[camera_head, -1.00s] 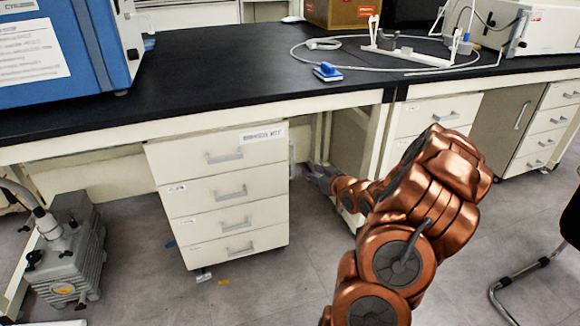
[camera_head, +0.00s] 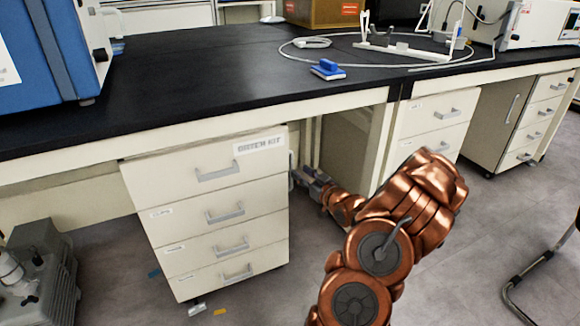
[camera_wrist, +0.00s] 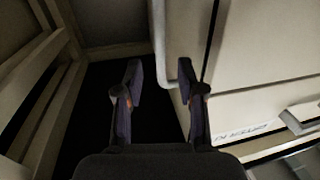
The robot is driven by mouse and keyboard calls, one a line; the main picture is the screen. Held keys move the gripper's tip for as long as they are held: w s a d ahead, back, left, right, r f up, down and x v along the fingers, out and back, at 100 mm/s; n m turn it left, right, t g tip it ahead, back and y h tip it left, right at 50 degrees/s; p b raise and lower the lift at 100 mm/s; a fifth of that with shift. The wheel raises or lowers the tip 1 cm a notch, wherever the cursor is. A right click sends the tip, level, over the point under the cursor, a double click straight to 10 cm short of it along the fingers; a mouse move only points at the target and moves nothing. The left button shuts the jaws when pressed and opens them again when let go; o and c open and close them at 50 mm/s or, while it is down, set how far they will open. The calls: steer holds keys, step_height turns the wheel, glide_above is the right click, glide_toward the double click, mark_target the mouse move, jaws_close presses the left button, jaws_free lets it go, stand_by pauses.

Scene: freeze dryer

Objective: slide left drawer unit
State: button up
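The left drawer unit (camera_head: 196,238) is a cream cabinet with several stacked drawers and grey handles, under the black bench. In the head view my gripper (camera_head: 304,178) is low beside the unit's right side, in the gap under the bench. In the wrist view my gripper (camera_wrist: 166,82) has its two fingers apart. A pale side handle (camera_wrist: 160,45) on the drawer unit's side panel (camera_wrist: 181,35) reaches between the fingers, closer to the right finger. I cannot tell whether they touch.
The bench top (camera_head: 200,90) overhangs the unit. A blue machine (camera_head: 45,50) and a blue-handled tool (camera_head: 328,69) are on it. A grey pump (camera_head: 38,275) stands on the floor at left. A second drawer unit (camera_head: 430,120) stands to the right.

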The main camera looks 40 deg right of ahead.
mark_target(292, 167)
steer(key=w, duration=0.2)
steer(key=w+b, duration=0.1)
steer(key=w, duration=0.1)
steer(key=shift+w+d+f, duration=0.1)
steer(key=shift+w+d, duration=0.1)
steer(key=shift+w, duration=0.1)
steer(key=shift+w+d+b, duration=0.2)
steer(key=shift+w+b, duration=0.25)
steer(key=shift+w, duration=0.3)
jaws_close()
